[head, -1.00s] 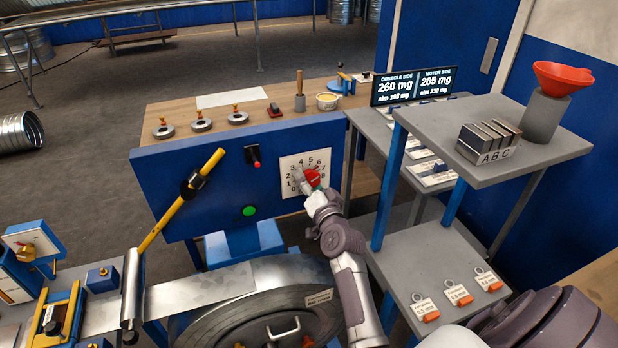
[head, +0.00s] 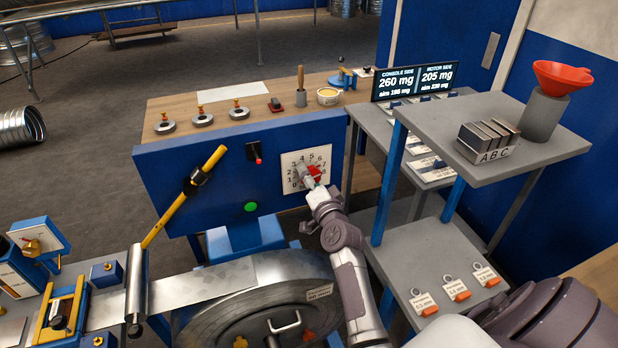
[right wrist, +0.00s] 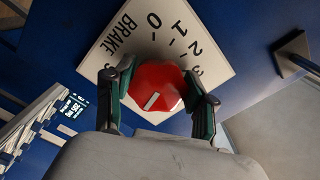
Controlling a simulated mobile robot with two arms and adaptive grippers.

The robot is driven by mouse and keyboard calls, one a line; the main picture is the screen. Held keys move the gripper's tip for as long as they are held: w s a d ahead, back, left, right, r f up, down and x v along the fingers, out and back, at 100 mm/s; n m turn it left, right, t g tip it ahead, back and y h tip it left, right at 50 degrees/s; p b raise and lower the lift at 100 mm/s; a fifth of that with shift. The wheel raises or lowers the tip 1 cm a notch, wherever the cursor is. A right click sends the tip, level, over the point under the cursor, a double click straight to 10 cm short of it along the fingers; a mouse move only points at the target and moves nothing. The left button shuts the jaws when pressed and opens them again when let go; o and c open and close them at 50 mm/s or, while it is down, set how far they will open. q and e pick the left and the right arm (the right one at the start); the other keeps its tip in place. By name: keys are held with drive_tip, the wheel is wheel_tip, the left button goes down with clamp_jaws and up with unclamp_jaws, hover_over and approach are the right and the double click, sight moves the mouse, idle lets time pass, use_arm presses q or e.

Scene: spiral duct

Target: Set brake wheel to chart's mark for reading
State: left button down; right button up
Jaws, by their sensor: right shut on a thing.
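The red brake wheel (head: 313,172) sits on a square white dial plate (head: 289,160) with numbers, on the blue console front. My right gripper (head: 313,181) is shut on the wheel. In the right wrist view the wheel (right wrist: 158,84) lies between the two fingers (right wrist: 158,95). A pale bar on the wheel's face sits low in that picture. The plate (right wrist: 200,28) there shows BRAKE, 0, 1 and 2; other numbers are hidden or cut off. I cannot tell which number the wheel points to. My left gripper is not in view.
A red lever (head: 257,156) and green button (head: 250,207) share the console front. A grey shelf (head: 545,145) stands right of my right arm.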

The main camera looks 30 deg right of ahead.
drive_tip(key=o, duration=1.2)
drive_tip(key=shift+c, duration=0.2)
drive_tip(key=v, duration=1.2)
drive_tip(key=shift+d, duration=0.1)
